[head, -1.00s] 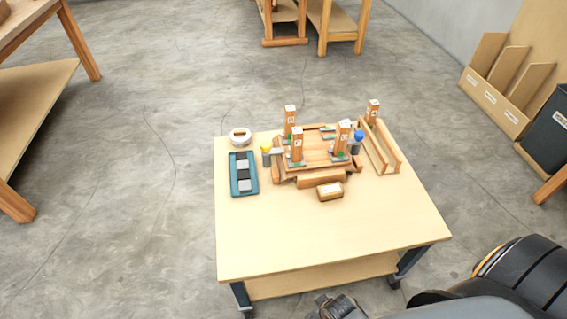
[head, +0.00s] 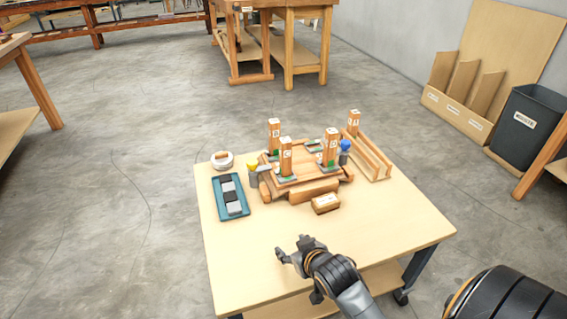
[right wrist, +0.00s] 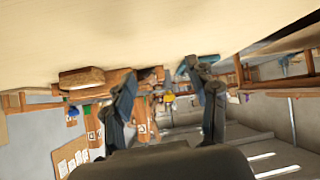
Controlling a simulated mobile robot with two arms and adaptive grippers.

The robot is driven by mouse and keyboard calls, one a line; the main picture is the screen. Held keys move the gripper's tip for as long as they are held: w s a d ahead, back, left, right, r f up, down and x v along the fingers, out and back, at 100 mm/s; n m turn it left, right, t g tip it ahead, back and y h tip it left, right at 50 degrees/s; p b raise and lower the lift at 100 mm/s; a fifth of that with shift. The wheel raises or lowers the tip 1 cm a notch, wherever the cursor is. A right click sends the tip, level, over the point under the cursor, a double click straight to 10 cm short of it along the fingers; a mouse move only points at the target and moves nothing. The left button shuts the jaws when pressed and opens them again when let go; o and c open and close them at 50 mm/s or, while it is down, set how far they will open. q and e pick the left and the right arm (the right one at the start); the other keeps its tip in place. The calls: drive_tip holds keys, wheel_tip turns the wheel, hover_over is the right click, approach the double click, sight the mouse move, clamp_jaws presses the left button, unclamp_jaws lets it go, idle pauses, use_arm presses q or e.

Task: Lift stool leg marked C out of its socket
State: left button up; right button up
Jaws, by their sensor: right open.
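The wooden stool seat (head: 309,161) lies on the table with upright square legs in corner sockets. The front-left leg (head: 286,157), whose small mark looks like C, stands upright in its socket. Another leg stands behind it (head: 274,134), and one at the front right (head: 331,147). My right gripper (head: 292,250) is open and empty over the table's front part, well short of the stool. In the right wrist view, which is upside down, its two fingers (right wrist: 166,75) are spread, with stool parts beyond them. My left gripper is not in view.
A wooden rack (head: 372,158) with an upright leg (head: 353,122) at its far end stands right of the stool. A teal tray (head: 231,197), a white round container (head: 222,160) and a small wooden block (head: 326,203) are nearby. The table's front (head: 243,270) is clear.

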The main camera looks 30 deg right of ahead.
drive_tip(key=w+d+r+m+t+h, duration=0.1)
drive_tip(key=w+d+r+t, duration=0.35)
drive_tip(key=w+r, duration=0.2)
drive_tip(key=m+t+h, duration=0.1)
drive_tip(key=t+h, duration=0.1)
drive_tip(key=t, duration=0.1)
approach(287, 145)
drive_tip(key=shift+m+g, duration=0.25)
drive_tip(key=shift+m, duration=0.05)
drive_tip(key=b+x, duration=0.2)
drive_tip(key=x, duration=0.3)
drive_tip(key=shift+w+d+f, duration=0.15)
drive_tip(key=shift+w, duration=0.2)
drive_tip(key=shift+b+x, duration=0.4)
drive_tip(key=shift+x, duration=0.45)
drive_tip(key=x, duration=0.3)
drive_tip(key=b+x, duration=0.1)
drive_tip(key=shift+w+r, duration=0.2)
drive_tip(key=shift+r, duration=0.05)
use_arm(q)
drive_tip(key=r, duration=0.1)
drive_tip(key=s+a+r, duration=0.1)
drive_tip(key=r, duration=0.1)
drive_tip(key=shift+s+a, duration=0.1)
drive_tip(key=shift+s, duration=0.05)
use_arm(e)
drive_tip(key=shift+c, duration=0.2)
